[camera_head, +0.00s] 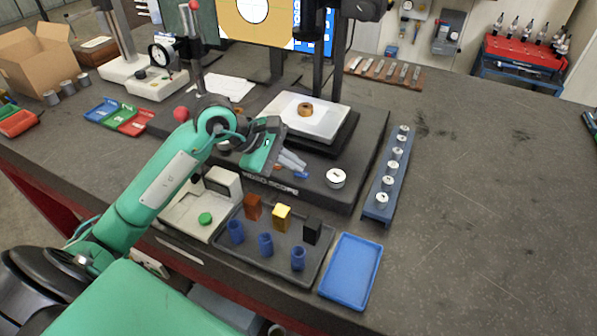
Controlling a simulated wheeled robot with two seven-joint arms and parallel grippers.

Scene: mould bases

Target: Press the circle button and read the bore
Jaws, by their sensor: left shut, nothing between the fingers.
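A video scope with a dark base (262,187) stands at the middle of the bench. A brass-coloured part (305,109) sits on its pale stage (285,118). A screen behind it (278,30) shows a pale disc on yellow, with a blue panel at its right; it is cut off by the top edge. My left gripper (293,161) is shut and empty, over the front of the scope base. Small coloured marks (277,174) show just below the fingers. I cannot tell which is the circle button, or whether the fingers touch anything. My right gripper is not in view.
A dark tray (262,254) with blue cups and coloured blocks lies in front, beside an empty blue tray (351,271). A blue rack (378,206) of several metal pieces stands right of the scope. A dial gauge stand (163,54) is at back left.

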